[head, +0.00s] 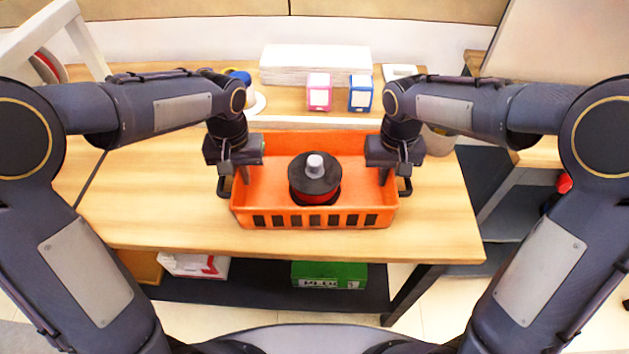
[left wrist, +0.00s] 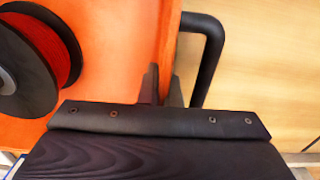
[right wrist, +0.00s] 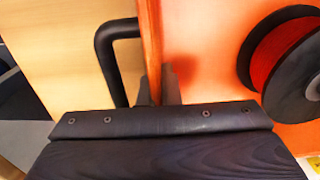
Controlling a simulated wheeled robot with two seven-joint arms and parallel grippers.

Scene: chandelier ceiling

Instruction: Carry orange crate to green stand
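The orange crate (head: 315,137) is at the middle of the wooden table and appears to rest on it. A black and red spool (head: 315,175) stands inside it. My left gripper (head: 243,173) is at the crate's left wall; in the left wrist view its fingers (left wrist: 163,88) close on both sides of that wall, next to a black handle (left wrist: 207,60). My right gripper (head: 385,173) is at the right wall; in the right wrist view its fingers (right wrist: 157,90) pinch that wall beside the other black handle (right wrist: 112,65). I see no green stand.
Behind the crate are a white stack (head: 315,62), a pink box (head: 319,90) and a blue box (head: 361,92). The table (head: 150,200) is bare left of the crate. A green box (head: 330,275) lies on the dark lower shelf. Another bench (head: 540,152) stands at right.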

